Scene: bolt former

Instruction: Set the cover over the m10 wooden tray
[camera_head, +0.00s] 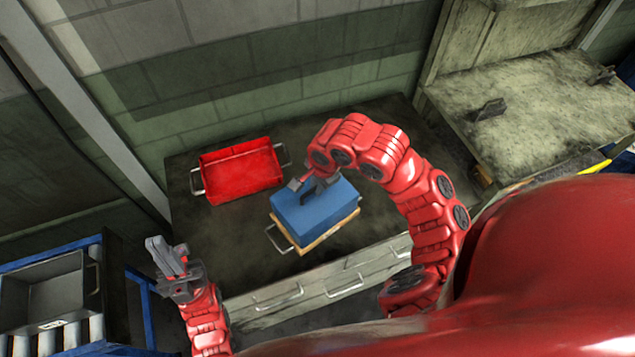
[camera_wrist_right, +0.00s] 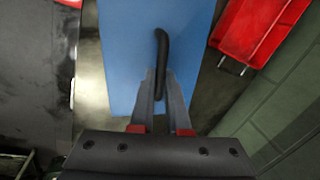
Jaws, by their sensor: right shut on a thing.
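The blue cover (camera_head: 316,209) sits over the wooden tray (camera_head: 318,238) on the dark workbench; whether it rests fully on the tray or just above it I cannot tell. The tray's light wood edge and a metal handle (camera_head: 279,240) show at the front. My right gripper (camera_head: 312,184) is above the cover. In the right wrist view its fingers (camera_wrist_right: 158,95) are shut on the cover's black handle (camera_wrist_right: 161,60), with the blue top below. My left gripper (camera_head: 168,257) is empty, left of the bench; its finger gap is unclear.
A red open tray (camera_head: 241,170) with metal handles stands on the bench at back left. A grey bin (camera_head: 55,297) sits on a blue rack at the lower left. Another worn table (camera_head: 540,110) stands at the right. A block wall is behind the bench.

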